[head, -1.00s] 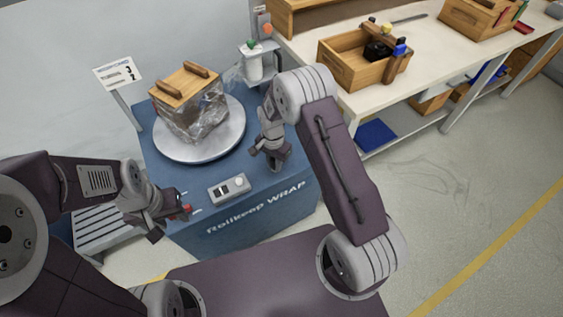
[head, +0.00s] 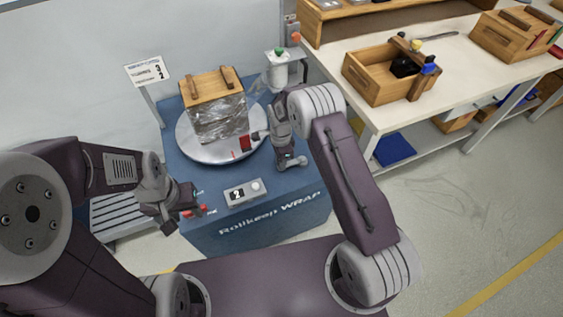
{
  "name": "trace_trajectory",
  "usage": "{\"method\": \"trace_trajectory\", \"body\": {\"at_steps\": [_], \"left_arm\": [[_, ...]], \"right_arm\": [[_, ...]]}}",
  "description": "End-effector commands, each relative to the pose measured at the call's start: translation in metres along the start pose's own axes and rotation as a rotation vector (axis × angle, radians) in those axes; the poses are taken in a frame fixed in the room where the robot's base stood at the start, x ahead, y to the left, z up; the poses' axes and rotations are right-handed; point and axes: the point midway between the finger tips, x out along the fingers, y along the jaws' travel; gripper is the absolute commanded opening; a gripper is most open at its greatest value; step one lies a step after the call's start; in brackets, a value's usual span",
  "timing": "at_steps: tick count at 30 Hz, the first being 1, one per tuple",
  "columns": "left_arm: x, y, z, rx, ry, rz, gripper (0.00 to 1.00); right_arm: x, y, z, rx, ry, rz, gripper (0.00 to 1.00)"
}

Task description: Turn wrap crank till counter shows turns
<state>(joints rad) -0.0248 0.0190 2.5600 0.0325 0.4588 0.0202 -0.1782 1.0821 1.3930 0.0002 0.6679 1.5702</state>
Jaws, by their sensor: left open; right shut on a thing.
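The blue wrap machine (head: 225,217) carries a round grey turntable (head: 189,148) with a wooden crate (head: 211,84) on it, its sides wrapped in clear film (head: 222,117). The counter (head: 237,195) on the machine's front shows what looks like a 2. A sign (head: 147,70) at the back left shows a 3 above a 2. My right gripper (head: 249,142), with red at its tip, is at the right side beside the turntable, shut on what I take for the crank handle; the grip is mostly hidden. My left gripper (head: 190,211) is open and empty at the machine's front left corner.
A film post (head: 277,72) with a green top stands behind the turntable. A workbench (head: 392,115) on the right holds open wooden boxes (head: 373,82) and tools. A blue bin (head: 395,150) sits on its lower shelf. Floor at right is clear.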

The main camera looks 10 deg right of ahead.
Motion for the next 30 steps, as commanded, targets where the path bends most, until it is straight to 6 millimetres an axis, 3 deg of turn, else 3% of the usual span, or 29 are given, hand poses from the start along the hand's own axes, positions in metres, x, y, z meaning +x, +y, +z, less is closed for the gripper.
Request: {"method": "trace_trajectory", "body": {"at_steps": [16,17,18,27,30], "left_arm": [[0.000,0.000,0.000,0.000,0.000,0.000,0.43],[0.000,0.000,0.000,0.000,0.000,0.000,0.43],[0.000,0.000,0.000,0.000,0.000,0.000,0.43],[0.000,0.000,0.000,0.000,0.000,0.000,0.43],[-0.002,0.000,0.000,0.000,0.000,0.000,0.43]], "right_arm": [[0.000,0.000,0.000,-0.003,0.001,0.003,0.00],[0.000,0.000,0.000,-0.003,0.001,0.003,0.30],[0.000,0.000,0.000,-0.003,0.001,0.003,0.41],[0.000,0.000,0.000,-0.002,0.000,0.003,0.43],[-0.010,-0.001,0.000,-0.002,0.000,0.000,0.43]]}}
